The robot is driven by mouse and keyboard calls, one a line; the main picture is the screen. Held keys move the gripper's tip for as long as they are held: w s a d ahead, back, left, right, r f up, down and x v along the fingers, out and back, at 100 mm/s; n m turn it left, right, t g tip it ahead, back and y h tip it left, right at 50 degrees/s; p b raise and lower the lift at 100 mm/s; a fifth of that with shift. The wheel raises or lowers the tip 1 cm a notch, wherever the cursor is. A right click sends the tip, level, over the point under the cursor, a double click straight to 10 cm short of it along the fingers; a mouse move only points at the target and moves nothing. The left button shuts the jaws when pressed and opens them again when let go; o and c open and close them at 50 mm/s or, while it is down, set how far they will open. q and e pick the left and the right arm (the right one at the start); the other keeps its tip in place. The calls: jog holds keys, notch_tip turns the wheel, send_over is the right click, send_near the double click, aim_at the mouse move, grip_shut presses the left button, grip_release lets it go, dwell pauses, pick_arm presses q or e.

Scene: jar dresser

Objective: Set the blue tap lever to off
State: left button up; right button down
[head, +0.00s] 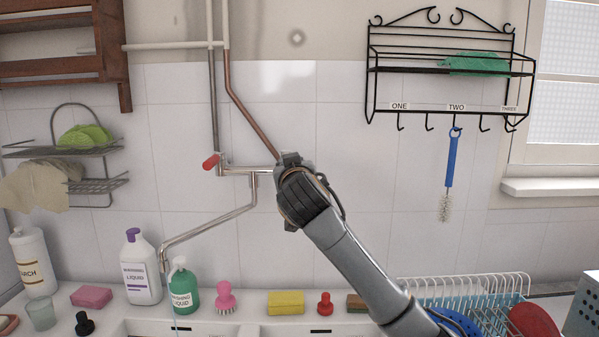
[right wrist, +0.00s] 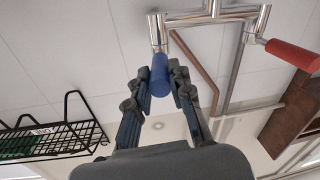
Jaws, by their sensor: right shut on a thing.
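The blue tap lever (right wrist: 160,78) shows in the right wrist view, joined to a chrome tap end (right wrist: 157,30) and pointing towards my wrist. My right gripper (right wrist: 158,72) is shut on it, with a finger on each side. In the head view my right gripper (head: 290,168) is at the right end of the chrome tap (head: 245,170) and hides the blue lever. The red tap lever (head: 211,162) is at the tap's left end; it also shows in the right wrist view (right wrist: 293,55). My left gripper is not in view.
A copper pipe (head: 248,118) runs down to the tap beside my gripper. The spout (head: 205,228) bends down left over the counter. Bottles, sponges and brushes line the counter. A dish rack (head: 480,287) stands under my right arm. A black wall rack (head: 450,70) hangs at right.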

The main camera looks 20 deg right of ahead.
jog(key=shift+w+a+m+g+h, duration=0.15)
jog(key=shift+a+m+g+h, duration=0.15)
jog(key=shift+a+m+h, duration=0.7)
jog(key=shift+d, duration=0.25)
jog(key=c, duration=1.2)
grip_release()
jog(key=shift+w, duration=0.1)
jog(key=v, duration=1.2)
jog(key=shift+a+f, duration=0.1)
jog(key=shift+a, duration=0.1)
